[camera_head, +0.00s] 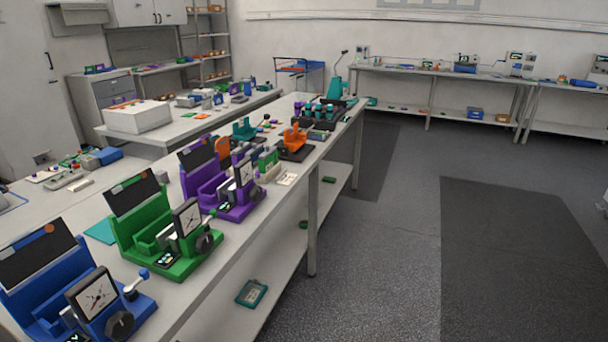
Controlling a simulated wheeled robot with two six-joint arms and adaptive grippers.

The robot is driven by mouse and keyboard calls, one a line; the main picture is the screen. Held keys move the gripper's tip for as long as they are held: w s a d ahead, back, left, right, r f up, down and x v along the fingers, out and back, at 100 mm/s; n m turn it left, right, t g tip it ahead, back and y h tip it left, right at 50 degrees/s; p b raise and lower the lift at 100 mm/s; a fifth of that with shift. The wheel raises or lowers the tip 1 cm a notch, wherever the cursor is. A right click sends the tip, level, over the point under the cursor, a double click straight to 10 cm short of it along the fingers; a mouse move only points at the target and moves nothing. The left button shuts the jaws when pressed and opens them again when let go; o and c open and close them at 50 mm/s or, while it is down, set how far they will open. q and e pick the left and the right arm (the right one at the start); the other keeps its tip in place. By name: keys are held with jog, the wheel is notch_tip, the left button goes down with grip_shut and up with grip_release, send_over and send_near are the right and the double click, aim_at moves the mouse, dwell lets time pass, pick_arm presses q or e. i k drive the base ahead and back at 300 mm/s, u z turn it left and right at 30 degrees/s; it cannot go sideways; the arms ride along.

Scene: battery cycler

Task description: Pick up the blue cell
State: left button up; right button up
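I cannot pick out the blue cell for certain; several small blue items show but are too small to tell apart. A blue cycler-like device (55,318) with a dial and a lever stands at the front left of the near bench. A green device (150,230) of the same shape stands behind it, and a purple one (203,190) stands behind that. A blue block (108,155) lies at the left end among small parts. Neither of my grippers is in view.
The near bench (225,238) runs away from me, with an orange device (295,138) and dark racks at its far end. A lower shelf holds a teal tray (251,293). A white box (138,116) stands on the bench behind. The floor (385,260) to the right is open, with dark mats.

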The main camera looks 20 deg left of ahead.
aim_at(255, 158)
jog(key=z, duration=0.7)
jog(key=i, duration=2)
jog(key=u, duration=0.65)
jog(key=i, duration=0.8)
jog(key=u, duration=0.85)
